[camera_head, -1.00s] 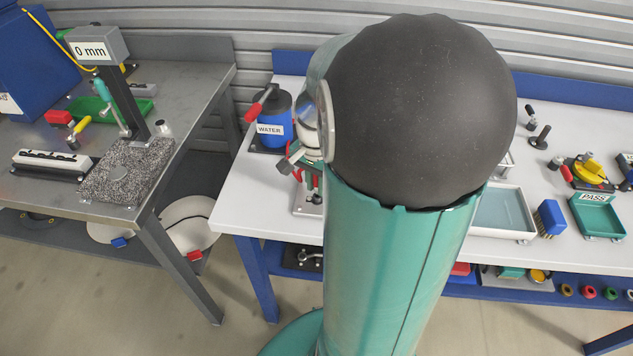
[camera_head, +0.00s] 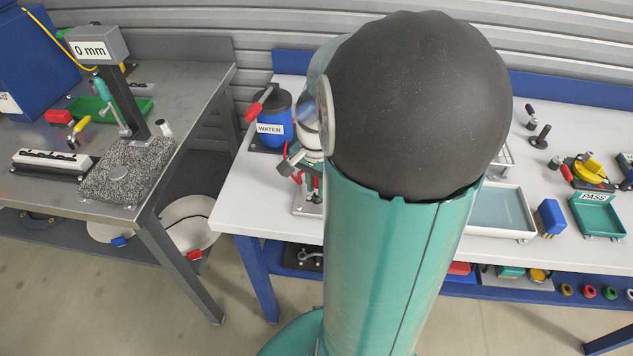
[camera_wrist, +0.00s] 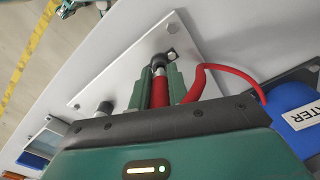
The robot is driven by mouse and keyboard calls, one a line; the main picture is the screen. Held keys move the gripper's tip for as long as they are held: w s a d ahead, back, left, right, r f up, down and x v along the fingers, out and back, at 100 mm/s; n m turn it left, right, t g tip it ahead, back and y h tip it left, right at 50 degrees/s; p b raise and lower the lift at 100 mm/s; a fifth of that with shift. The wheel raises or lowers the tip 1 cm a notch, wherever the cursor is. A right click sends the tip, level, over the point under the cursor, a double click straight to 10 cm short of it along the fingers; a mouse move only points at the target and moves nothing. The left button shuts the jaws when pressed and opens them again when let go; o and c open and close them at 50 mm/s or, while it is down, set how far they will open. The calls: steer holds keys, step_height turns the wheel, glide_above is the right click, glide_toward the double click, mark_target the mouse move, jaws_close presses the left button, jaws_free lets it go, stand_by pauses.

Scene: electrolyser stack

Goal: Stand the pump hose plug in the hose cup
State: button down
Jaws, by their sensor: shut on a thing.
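In the wrist view, my gripper (camera_wrist: 161,88) has its two green fingers closed on the red pump hose plug (camera_wrist: 160,91). The plug's far end is near a black round fitting with a metal part (camera_wrist: 171,55) on a white plate. I cannot tell whether the two touch. A red hose (camera_wrist: 205,70) curves from beside the fingers toward the blue water container (camera_wrist: 303,122). A dark cylinder (camera_wrist: 105,108) stands left of the fingers; I cannot tell which part is the hose cup. In the head view, my arm hides most of this area.
The white plate (camera_wrist: 115,72) lies on the bench. In the head view, the blue WATER container (camera_head: 271,128) stands left of my arm.

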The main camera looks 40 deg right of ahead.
steer(key=shift+f, duration=0.65)
steer(key=c, duration=1.3)
jaws_free()
steer(key=shift+o, duration=0.2)
steer(key=shift+r, duration=0.1)
step_height(320, 180, up, 14)
steer(key=shift+f, duration=0.15)
